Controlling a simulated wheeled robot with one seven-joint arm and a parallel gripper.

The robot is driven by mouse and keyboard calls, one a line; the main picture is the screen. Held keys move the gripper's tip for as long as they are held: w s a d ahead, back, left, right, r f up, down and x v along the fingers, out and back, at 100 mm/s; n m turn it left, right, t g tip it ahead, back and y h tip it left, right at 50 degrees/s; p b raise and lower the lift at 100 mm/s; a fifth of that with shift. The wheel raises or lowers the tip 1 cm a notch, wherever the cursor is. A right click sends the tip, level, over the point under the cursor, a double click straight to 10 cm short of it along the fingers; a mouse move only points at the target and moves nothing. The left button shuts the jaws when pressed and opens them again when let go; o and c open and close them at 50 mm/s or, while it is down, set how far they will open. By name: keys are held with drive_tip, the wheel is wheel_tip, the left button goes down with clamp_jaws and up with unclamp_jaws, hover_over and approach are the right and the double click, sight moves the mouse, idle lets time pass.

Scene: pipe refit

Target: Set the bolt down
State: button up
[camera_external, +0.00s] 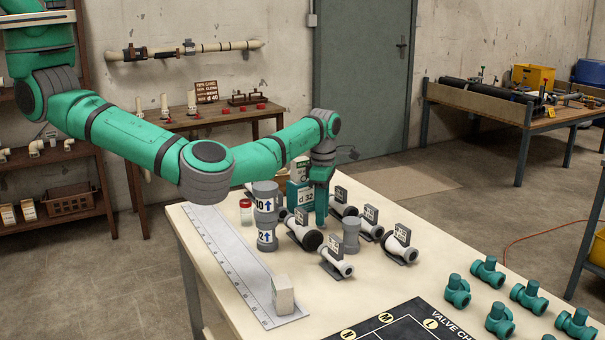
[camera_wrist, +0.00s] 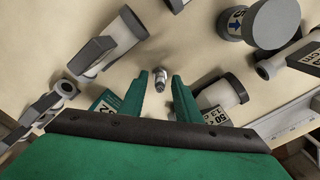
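The bolt, a small metal piece (camera_wrist: 159,80), shows in the wrist view between my fingertips. A little tabletop seems to show on either side of it, so the fingers look apart from it. Whether it rests on the table is hard to tell. My gripper (camera_wrist: 160,84) has two green fingers and looks open, pointing down at the cream table. In the external view my gripper (camera_external: 321,212) is low over the table (camera_external: 330,296), among the pipe parts. The bolt is too small or hidden to make out there.
White valves with dark ends, one of them a valve (camera_external: 304,232), and grey labelled cylinders (camera_external: 266,234) stand close around my gripper. A green box (camera_external: 299,193) is right behind it. A long ruler (camera_external: 238,262) carries a pale block (camera_external: 283,295). Green fittings (camera_external: 457,292) stand front right.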

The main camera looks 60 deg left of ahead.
wheel_tip(320, 180, up, 12)
drive_tip(key=shift+r, duration=0.15)
idle(0.7)
